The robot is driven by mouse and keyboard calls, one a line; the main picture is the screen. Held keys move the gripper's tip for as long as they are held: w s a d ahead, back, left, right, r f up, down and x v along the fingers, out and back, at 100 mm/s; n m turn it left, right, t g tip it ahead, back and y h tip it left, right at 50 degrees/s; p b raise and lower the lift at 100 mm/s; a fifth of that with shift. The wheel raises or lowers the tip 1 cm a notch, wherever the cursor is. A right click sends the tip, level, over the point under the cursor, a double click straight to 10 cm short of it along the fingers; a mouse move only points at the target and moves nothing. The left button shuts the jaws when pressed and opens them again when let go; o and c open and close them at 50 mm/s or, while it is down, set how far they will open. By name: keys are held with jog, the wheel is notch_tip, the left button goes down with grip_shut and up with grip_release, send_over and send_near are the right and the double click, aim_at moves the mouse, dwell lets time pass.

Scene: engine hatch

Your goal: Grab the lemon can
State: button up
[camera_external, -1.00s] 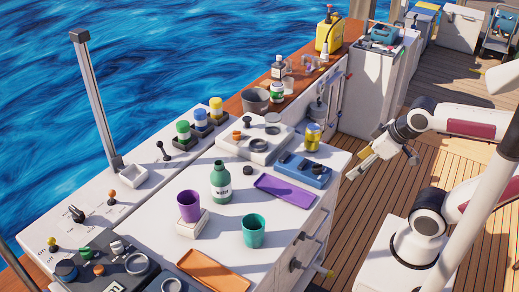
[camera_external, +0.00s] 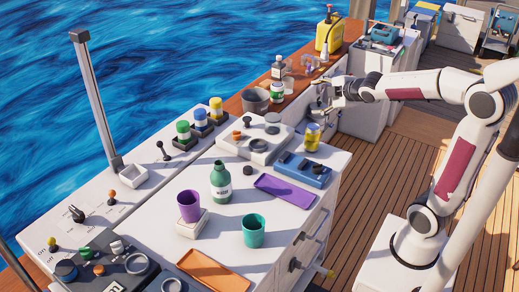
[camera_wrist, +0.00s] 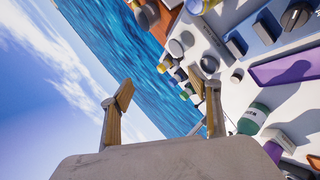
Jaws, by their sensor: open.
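The lemon can (camera_external: 312,137) is a yellow can with a silver top. It stands upright on the white counter, behind the blue block, near the counter's right edge. My gripper (camera_external: 327,97) is above and behind the can in the external view, apart from it. In the wrist view my gripper (camera_wrist: 162,88) has its two fingers spread wide with nothing between them.
The blue block (camera_external: 302,170), purple tray (camera_external: 285,190), green bottle (camera_external: 221,182) and teal cup (camera_external: 253,231) stand nearer on the counter. A panel with knobs (camera_external: 252,146) lies left of the can. A white-labelled jar (camera_external: 277,92) stands on the wooden ledge behind.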

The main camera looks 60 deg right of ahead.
jog(key=w+d+f+n+t+y, duration=0.2)
jog(key=w+d+f+n, duration=0.35)
jog(key=d+n, duration=0.25)
jog(key=w+d+f+n+t+y, duration=0.25)
jog(key=w+d+f+n, duration=0.25)
jog(key=w+d+n, duration=0.3)
jog(key=s+d+f+n+t+y, duration=0.25)
jog(key=s+f+n+y, duration=0.55)
jog(key=s+f+n, duration=0.5)
jog(key=a+n+g+y, duration=0.1)
jog(key=s+a+n+g+y, duration=0.1)
jog(key=n, duration=0.1)
jog(key=a+n+g+y, duration=0.1)
jog(key=a, duration=0.1)
jog(key=shift+s+f+n+y, duration=0.1)
jog(key=shift+s+n+y, duration=0.15)
jog(key=shift+s+n, duration=0.1)
jog(key=shift+s+a+n+g+y, duration=0.35)
jog(key=shift+a+n+g, duration=0.1)
jog(key=shift+n+g, duration=0.1)
jog(key=shift+w, duration=0.1)
